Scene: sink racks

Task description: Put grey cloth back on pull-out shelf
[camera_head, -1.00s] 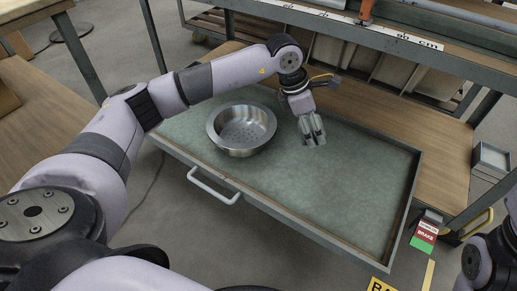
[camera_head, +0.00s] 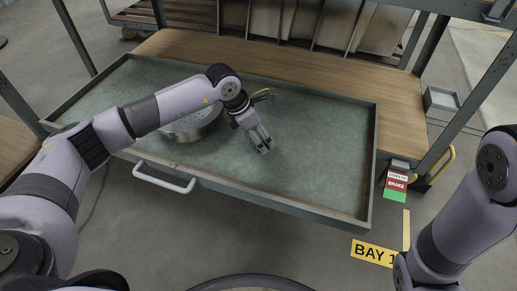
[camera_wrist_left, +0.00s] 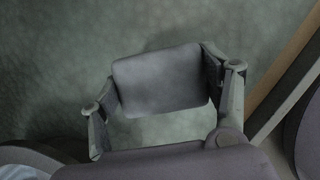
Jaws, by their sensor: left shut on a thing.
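My left gripper (camera_head: 262,144) is over the green pull-out shelf (camera_head: 315,150), right of the steel bowl. In the left wrist view, the left gripper's two fingers (camera_wrist_left: 162,103) are on either side of a folded grey cloth (camera_wrist_left: 160,80) and are shut on it. The cloth is a small, flat, rounded rectangle. In the head view it is too small to tell clearly from the fingertips. Whether the cloth touches the shelf surface I cannot tell. The shelf is pulled out, with raised edges and a white front handle (camera_head: 165,181). My right gripper is out of view.
A steel bowl (camera_head: 192,131) stands on the shelf, partly hidden by my left arm. A wooden board (camera_head: 300,68) lies behind the shelf. A brake label (camera_head: 396,182) and a grey bin (camera_head: 441,101) are at the right. The shelf's right part is clear.

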